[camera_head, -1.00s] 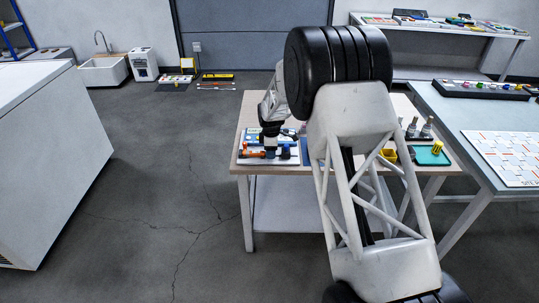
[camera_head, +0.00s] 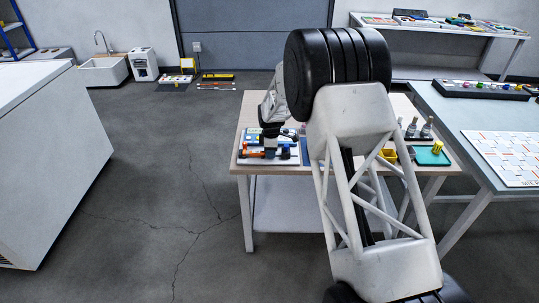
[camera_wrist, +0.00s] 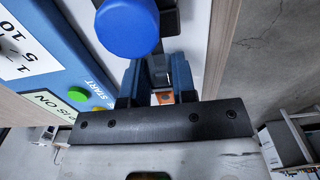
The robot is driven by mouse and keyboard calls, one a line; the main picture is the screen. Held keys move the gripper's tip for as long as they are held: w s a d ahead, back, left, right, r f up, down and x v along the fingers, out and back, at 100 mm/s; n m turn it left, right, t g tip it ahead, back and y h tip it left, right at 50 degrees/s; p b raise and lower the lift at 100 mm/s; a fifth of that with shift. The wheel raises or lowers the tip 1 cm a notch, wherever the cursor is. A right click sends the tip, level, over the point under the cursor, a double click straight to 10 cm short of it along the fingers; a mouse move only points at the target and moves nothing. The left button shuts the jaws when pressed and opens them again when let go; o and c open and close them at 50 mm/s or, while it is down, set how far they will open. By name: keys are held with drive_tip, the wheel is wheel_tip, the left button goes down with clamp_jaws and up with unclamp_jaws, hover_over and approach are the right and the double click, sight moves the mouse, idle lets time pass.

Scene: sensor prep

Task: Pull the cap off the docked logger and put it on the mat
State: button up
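On the white board (camera_head: 292,162) on the wooden table lies a small orange piece (camera_head: 251,153), which looks like part of the docked logger. My gripper (camera_head: 269,148) is low over the board, just right of the orange piece. In the wrist view my gripper (camera_wrist: 157,80) has its two blue-dark fingers apart, with a small orange patch (camera_wrist: 164,98) showing between them. Whether they touch anything is not clear. A dark post with a round blue top (camera_wrist: 128,27) stands close by; it also shows in the head view (camera_head: 286,150). I cannot make out the cap for certain.
A blue panel with a green START button (camera_wrist: 78,95) is left of my fingers in the wrist view. A teal mat (camera_head: 425,158) with a yellow piece lies at the table's right. Grey-topped bottles (camera_head: 426,128) stand behind it. My arm hides the table's middle.

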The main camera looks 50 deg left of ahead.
drive_tip(key=shift+c, duration=0.8)
drive_tip(key=shift+w+d, duration=0.85)
idle(1.4)
drive_tip(key=shift+r, duration=0.2)
drive_tip(key=shift+r, duration=2.55)
drive_tip(key=shift+d+r, duration=0.1)
